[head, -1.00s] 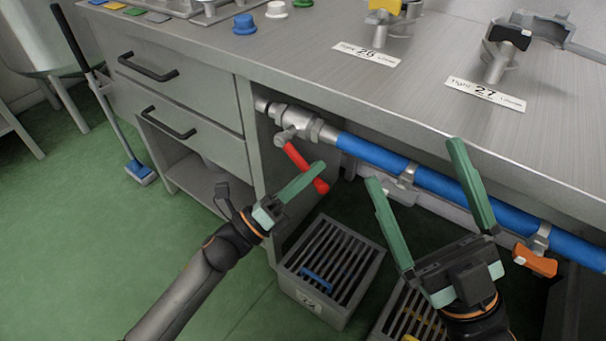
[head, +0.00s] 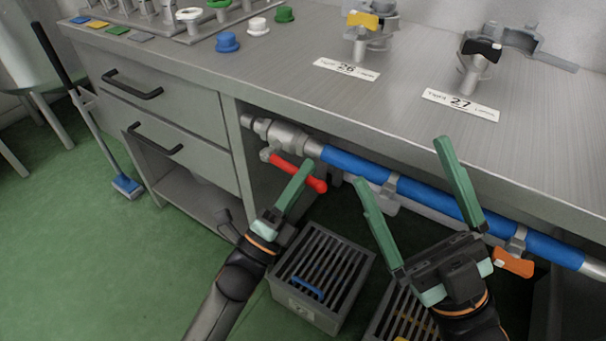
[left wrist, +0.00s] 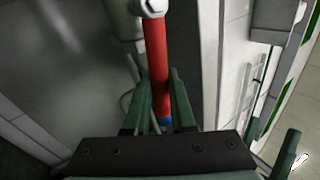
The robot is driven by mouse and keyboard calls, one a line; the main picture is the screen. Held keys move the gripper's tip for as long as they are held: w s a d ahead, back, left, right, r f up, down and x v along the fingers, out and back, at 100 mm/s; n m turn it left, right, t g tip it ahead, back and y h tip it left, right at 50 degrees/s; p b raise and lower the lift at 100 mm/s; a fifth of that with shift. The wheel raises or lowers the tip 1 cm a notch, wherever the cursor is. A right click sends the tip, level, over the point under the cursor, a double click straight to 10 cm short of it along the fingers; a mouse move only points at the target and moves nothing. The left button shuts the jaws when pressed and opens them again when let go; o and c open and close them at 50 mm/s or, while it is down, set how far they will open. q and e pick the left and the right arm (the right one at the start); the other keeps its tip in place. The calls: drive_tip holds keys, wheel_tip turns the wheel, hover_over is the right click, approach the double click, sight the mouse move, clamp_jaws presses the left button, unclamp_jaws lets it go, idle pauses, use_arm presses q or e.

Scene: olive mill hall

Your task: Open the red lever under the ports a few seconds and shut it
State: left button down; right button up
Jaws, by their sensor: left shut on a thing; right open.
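The red lever (head: 290,170) hangs on the metal valve (head: 283,135) at the left end of the blue pipe, under the worktop. It points down and right, close to the line of the pipe. My left gripper (head: 307,170) is shut on the lever near its outer end; one finger hides part of it. In the left wrist view the lever (left wrist: 157,60) runs down between the two fingers (left wrist: 160,85). My right gripper (head: 399,162) is open and empty in front of the blue pipe (head: 430,198).
An orange lever (head: 513,262) sits at the pipe's right end. Grated crates (head: 340,312) stand on the floor below. Clamps and labels 26 (head: 346,69) and 27 (head: 460,105) are on the worktop (head: 300,90).

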use_arm(q)
drive_tip(key=c, duration=0.8)
unclamp_jaws()
drive_tip(key=shift+o, duration=0.2)
drive_tip(key=p+v, duration=0.1)
drive_tip(key=v, duration=1.1)
drive_tip(key=shift+s+a, duration=0.15)
drive_tip(key=shift+s, duration=0.1)
drive_tip(key=shift+f, duration=0.1)
